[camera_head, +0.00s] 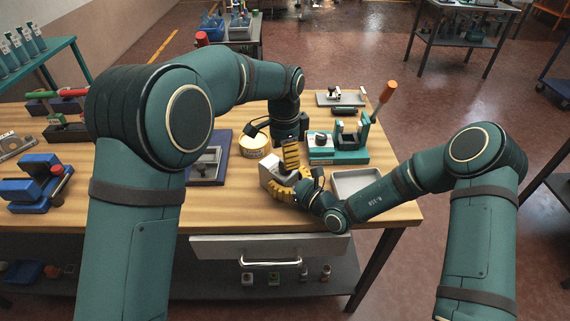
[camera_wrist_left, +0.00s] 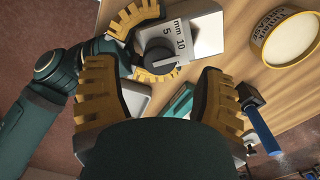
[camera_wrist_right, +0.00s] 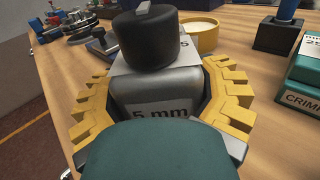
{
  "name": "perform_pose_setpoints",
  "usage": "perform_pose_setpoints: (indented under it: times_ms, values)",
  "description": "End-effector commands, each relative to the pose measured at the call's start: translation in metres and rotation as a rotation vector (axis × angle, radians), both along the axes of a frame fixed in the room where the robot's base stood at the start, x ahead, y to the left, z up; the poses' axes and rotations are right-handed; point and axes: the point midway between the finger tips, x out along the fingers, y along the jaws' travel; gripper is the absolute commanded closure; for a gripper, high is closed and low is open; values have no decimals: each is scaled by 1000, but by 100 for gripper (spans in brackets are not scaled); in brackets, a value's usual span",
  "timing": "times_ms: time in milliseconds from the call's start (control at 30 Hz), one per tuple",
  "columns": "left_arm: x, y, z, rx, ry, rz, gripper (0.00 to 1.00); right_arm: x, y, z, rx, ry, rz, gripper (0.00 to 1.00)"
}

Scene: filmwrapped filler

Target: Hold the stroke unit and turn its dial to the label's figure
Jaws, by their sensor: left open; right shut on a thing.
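The stroke unit (camera_head: 272,172) is a pale metal block at the table's front part, with a round black dial (camera_wrist_left: 158,55) on top. In the left wrist view, "mm 10" and "5" show beside the dial, which bears a pale line.
A round yellow tub (camera_head: 255,146) stands just behind the unit. A teal fixture (camera_head: 338,157) with an orange-handled lever stands to the right. An empty grey tray (camera_head: 357,183) lies near the front right.

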Motion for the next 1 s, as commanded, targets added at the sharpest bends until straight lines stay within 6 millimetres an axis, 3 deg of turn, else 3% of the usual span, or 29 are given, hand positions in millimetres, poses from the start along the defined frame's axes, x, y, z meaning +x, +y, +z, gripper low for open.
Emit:
perform_pose_setpoints:
  times_ms: [233, 667, 867, 1000]
  values:
    - [-1, 0, -33, 1, 3, 0, 30, 0, 0, 0, -1, 1, 0, 75]
    - [-1, 0, -40, 0, 0, 0, 28, 0, 0, 0, -1, 1, 0, 75]
    - [-1, 0, -40, 0, 0, 0, 98, 0, 0, 0, -1, 1, 0, 75]
    - [-1, 0, -40, 0, 0, 0, 100, 0, 0, 0, -1, 1, 0, 75]
